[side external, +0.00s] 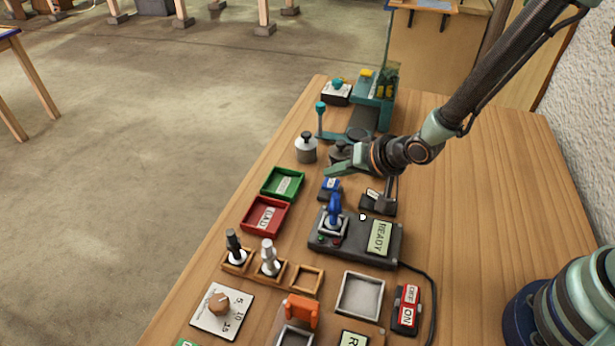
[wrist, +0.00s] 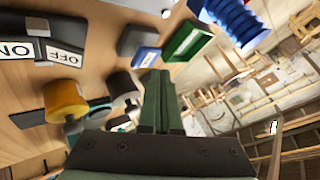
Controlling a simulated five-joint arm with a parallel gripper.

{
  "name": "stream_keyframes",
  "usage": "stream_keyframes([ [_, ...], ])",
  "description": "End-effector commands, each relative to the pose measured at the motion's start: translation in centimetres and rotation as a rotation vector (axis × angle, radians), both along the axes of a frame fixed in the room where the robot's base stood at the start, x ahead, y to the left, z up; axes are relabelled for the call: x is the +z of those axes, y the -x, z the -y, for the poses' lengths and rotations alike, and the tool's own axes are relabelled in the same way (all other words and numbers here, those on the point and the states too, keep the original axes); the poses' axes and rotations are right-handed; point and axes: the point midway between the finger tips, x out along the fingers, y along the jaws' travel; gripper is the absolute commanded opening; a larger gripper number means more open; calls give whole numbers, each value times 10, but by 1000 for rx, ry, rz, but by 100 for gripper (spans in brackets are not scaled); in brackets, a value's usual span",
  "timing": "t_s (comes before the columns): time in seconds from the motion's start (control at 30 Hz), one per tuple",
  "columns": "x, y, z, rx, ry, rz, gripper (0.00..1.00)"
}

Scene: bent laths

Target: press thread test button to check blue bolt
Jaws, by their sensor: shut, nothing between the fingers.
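A dark test unit (side external: 390,255) with a READY display (side external: 380,237) stands in the middle of the bench. The blue bolt (side external: 335,207) stands upright on its left part, and small red and green spots show at its foot. A small white round knob (side external: 363,217) is on the unit's far edge; I cannot tell which part is the test button. My gripper (side external: 332,171) is shut and empty, above the bench beyond the unit and apart from it. In the wrist view its fingers (wrist: 158,98) are together. A blue threaded piece (wrist: 240,22), seemingly the bolt, shows at the top.
A green tray (side external: 272,194) and a red tray (side external: 248,222) lie left of the unit. A grey weight (side external: 306,150) and a teal lever (side external: 320,112) stand beyond. Bare bench lies to the right.

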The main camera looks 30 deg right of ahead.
Motion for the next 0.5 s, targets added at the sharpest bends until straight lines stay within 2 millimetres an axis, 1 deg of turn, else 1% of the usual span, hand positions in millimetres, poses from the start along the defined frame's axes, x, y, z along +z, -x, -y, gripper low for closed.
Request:
stream_keyframes([
  [0.33,-8,0,0,0,0,0,0],
  [0.5,-8,0,0,-1,0,1,0],
])
